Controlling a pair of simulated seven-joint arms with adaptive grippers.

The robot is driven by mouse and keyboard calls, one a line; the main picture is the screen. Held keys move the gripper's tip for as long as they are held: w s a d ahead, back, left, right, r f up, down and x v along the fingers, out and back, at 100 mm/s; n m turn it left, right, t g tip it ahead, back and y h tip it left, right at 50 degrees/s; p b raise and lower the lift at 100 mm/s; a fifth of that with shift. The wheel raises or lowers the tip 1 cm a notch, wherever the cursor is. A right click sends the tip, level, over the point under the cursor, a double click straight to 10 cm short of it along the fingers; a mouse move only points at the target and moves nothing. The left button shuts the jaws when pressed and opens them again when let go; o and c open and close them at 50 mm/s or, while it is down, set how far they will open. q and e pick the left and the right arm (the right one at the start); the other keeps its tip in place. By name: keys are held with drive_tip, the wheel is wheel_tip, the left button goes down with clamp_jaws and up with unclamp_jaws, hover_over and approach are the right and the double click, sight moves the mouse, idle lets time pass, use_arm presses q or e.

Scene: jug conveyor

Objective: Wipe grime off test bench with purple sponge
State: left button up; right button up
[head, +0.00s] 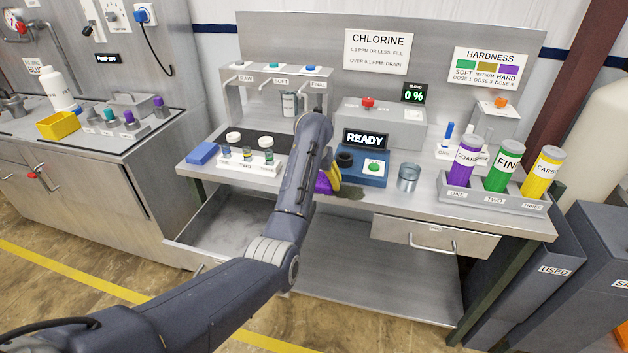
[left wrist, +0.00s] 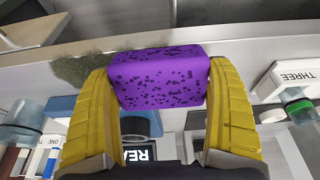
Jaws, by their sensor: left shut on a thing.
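The purple sponge (left wrist: 160,80), dotted with dark pores, sits between the yellow fingers of my left gripper (left wrist: 160,72), which is shut on it. In the head view the sponge (head: 323,184) shows below my left gripper (head: 331,178), partly hidden by my arm, at the front of the steel test bench (head: 405,201). A dark grime patch (head: 350,193) lies on the bench top just right of the sponge. In the left wrist view, greenish-grey grime (left wrist: 82,69) shows beside and behind the sponge. I cannot tell whether the sponge touches the bench. My right gripper is not in view.
A blue device (head: 361,174) with a green button and READY display stands just behind the grime. A clear beaker (head: 408,177) is to its right. A vial rack (head: 250,166) and blue block (head: 203,153) are left. Three labelled canisters stand in a rack (head: 492,196) at right.

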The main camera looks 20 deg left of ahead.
sight(346, 193)
use_arm(q)
drive_tip(key=shift+d+f, duration=0.2)
drive_tip(key=shift+d, duration=3.1)
drive_tip(key=shift+w+d+r, duration=0.1)
drive_tip(key=shift+d+r, duration=0.05)
drive_tip(key=shift+d, duration=1.65)
drive_tip(key=shift+d+r, duration=0.1)
drive_tip(key=shift+d, duration=1.7)
drive_tip(key=shift+d+f, duration=0.15)
drive_tip(key=shift+d, duration=0.05)
drive_tip(key=shift+a, duration=0.15)
drive_tip(key=shift+a+f, duration=0.15)
drive_tip(key=shift+a, duration=1.05)
drive_tip(key=shift+a+f, duration=0.1)
drive_tip(key=shift+a, duration=1.1)
drive_tip(key=shift+a+r, duration=0.15)
drive_tip(key=shift+a, duration=1.65)
drive_tip(key=shift+a+r, duration=0.15)
drive_tip(key=shift+a, duration=1.65)
drive_tip(key=shift+a+f, duration=0.15)
drive_tip(key=shift+a, duration=1.75)
